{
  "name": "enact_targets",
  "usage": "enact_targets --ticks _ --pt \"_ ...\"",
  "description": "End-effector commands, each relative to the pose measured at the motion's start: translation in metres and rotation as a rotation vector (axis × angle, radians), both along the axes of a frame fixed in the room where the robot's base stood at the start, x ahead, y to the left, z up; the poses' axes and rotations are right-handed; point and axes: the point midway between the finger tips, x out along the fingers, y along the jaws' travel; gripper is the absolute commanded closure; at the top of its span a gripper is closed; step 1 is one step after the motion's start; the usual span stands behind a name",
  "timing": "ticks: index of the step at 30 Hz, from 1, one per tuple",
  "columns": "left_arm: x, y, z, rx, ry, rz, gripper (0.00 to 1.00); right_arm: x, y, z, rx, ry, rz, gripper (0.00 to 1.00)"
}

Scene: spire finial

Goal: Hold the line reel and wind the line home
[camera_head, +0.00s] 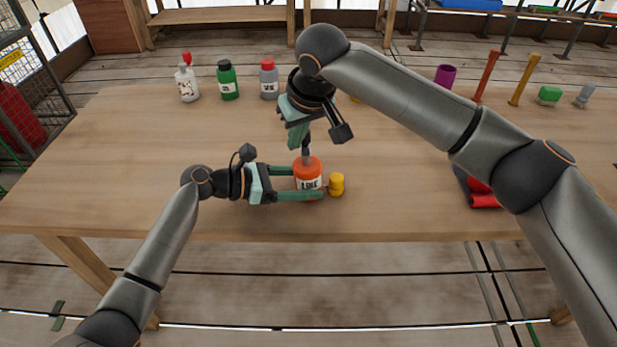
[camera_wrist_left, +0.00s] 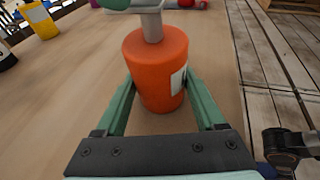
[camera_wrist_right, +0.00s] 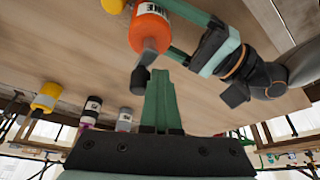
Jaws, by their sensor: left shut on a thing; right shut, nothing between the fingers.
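The line reel (camera_head: 308,173) is an orange cylinder with a white label, standing upright near the front of the table. A grey shaft (camera_wrist_left: 151,24) rises from its top. A dark knob (camera_wrist_right: 140,79) shows at the shaft's far end in the right wrist view. My left gripper (camera_head: 309,184) is shut around the reel from the left, one finger on each side; it also shows in the left wrist view (camera_wrist_left: 158,92). My right gripper (camera_head: 300,147) is above the reel, pointing down, shut and empty. Its fingertips (camera_wrist_right: 158,74) are beside the knob; I cannot tell whether they touch.
A yellow cylinder (camera_head: 337,184) stands just right of the reel. White (camera_head: 187,85), green (camera_head: 228,82) and grey (camera_head: 268,80) bottles stand at the back. A red item (camera_head: 483,200) lies to the right, partly behind my right arm. The table's left part is clear.

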Motion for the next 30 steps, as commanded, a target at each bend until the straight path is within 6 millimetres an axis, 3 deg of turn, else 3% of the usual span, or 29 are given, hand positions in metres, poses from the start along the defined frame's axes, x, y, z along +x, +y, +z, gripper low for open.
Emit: enact_targets --ticks 21,30 --pt "0.0 -0.001 0.001 0.0 -0.002 -0.003 0.6 -0.002 0.003 0.001 0.001 -0.003 0.0 1.0" --pt "0.0 0.0 0.001 0.0 -0.002 -0.002 0.6 -0.002 0.003 0.021 0.001 -0.003 0.001 1.0"
